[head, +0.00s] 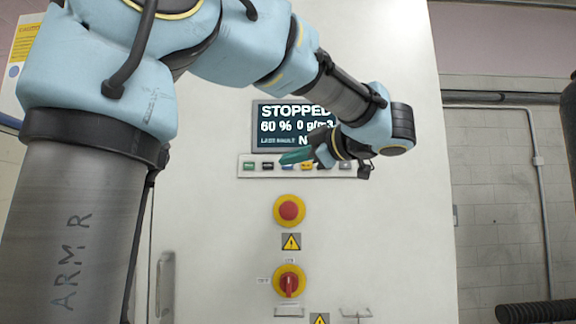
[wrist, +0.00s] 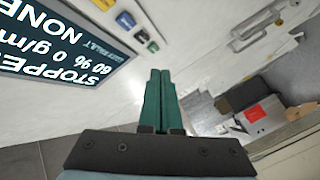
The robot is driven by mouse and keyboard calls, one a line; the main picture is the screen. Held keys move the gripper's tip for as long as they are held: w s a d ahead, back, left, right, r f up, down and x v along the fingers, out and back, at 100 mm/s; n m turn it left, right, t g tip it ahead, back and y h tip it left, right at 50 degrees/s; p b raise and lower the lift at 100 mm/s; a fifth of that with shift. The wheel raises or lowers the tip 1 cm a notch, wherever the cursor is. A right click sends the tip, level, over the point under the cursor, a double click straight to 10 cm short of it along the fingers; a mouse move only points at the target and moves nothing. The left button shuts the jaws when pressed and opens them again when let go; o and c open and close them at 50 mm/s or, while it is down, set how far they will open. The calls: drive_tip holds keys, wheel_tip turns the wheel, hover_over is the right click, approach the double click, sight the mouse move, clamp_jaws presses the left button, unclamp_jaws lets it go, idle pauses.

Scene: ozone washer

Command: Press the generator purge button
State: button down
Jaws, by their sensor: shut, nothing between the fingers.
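A pale strip of small push buttons (head: 258,166) runs below the display on the white cabinet. In the head view, green, dark and yellow buttons show, and part of the row is hidden behind my gripper. The wrist view shows the blue button (wrist: 125,20) with yellow, green and dark ones beside it. Their labels are too small to read, so I cannot tell which is purge. My gripper (head: 286,158) has its green fingers closed together and empty, overlapping the strip in the head view. In the wrist view the fingertips (wrist: 160,73) show apart from the visible buttons.
The display (head: 268,113) reads STOPPED, 60 % and 0 g/m3. Below the strip are a red emergency button (head: 289,210) on yellow and a red rotary switch (head: 289,282). A door handle (head: 165,285) is at lower left. A dark hose (head: 535,311) lies at lower right.

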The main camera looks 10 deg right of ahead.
sight(292, 165)
drive_tip(key=w+d+p, duration=0.1)
drive_tip(key=w+p, duration=0.1)
drive_tip(key=w, duration=0.5)
drive_tip(key=shift+w+d, duration=0.15)
idle(1.9)
drive_tip(key=shift+w+d+p, duration=0.1)
drive_tip(key=shift+w+p, duration=0.2)
drive_tip(key=shift+w, duration=0.1)
drive_tip(key=shift+w, duration=0.4)
idle(0.5)
drive_tip(key=shift+s, duration=0.8)
drive_tip(key=s+b, duration=0.1)
drive_tip(key=s, duration=0.1)
drive_tip(key=s+a+b, duration=0.1)
drive_tip(key=s, duration=0.2)
idle(0.6)
